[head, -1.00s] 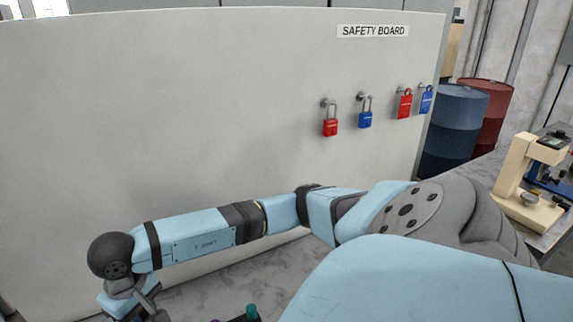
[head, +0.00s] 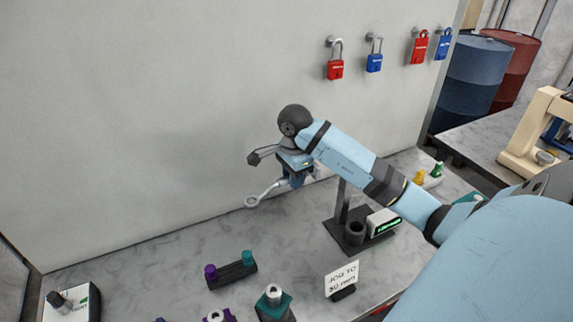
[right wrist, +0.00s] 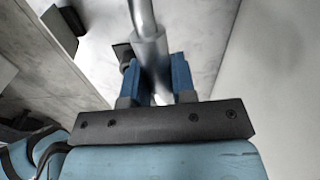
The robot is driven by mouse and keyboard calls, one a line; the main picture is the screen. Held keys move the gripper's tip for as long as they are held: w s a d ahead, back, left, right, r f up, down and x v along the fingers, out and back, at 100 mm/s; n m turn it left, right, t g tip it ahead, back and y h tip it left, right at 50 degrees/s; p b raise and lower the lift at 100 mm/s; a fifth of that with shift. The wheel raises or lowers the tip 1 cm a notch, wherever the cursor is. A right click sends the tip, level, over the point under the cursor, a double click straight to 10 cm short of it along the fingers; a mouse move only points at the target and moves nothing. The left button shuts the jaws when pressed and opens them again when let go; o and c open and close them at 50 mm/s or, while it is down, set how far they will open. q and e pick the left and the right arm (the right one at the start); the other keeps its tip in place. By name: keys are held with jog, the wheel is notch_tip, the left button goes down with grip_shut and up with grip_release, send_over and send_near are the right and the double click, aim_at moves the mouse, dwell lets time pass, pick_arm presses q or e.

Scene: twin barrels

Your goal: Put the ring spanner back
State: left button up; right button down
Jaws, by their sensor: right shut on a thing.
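My right gripper (head: 290,180) is in front of the white board, above the back of the grey bench. It is shut on the ring spanner (head: 264,192), a silver tool whose ring end points down and to the left in the head view. The spanner appears held clear of the bench. In the right wrist view the spanner's grey shaft (right wrist: 146,48) runs between the blue fingers of the gripper (right wrist: 159,82). Part of the spanner is hidden by the fingers. I cannot make out a place for the spanner. My left gripper is not in view.
A dark stand (head: 350,229) with a green display is right of the gripper. A small rack (head: 231,271) with purple and teal pieces, a sign card (head: 342,278) and a white box (head: 72,303) stand nearer. Padlocks (head: 335,68) hang on the board. The left back bench is clear.

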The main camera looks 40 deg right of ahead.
jog(key=shift+s+d+f+m, duration=0.15)
jog(key=shift+d+f+m, duration=0.15)
jog(key=shift+d, duration=0.05)
jog(key=p, duration=0.2)
send_over(295, 234)
notch_tip(295, 234, down, 15)
jog(key=shift+r, duration=0.1)
jog(key=shift+f, duration=0.6)
jog(key=shift+d+f, duration=0.1)
jog(key=shift+f, duration=1.7)
jog(key=shift+f, duration=0.2)
jog(key=c, duration=0.9)
grip_release()
jog(key=shift+c, duration=0.2)
jog(key=shift+r, duration=0.15)
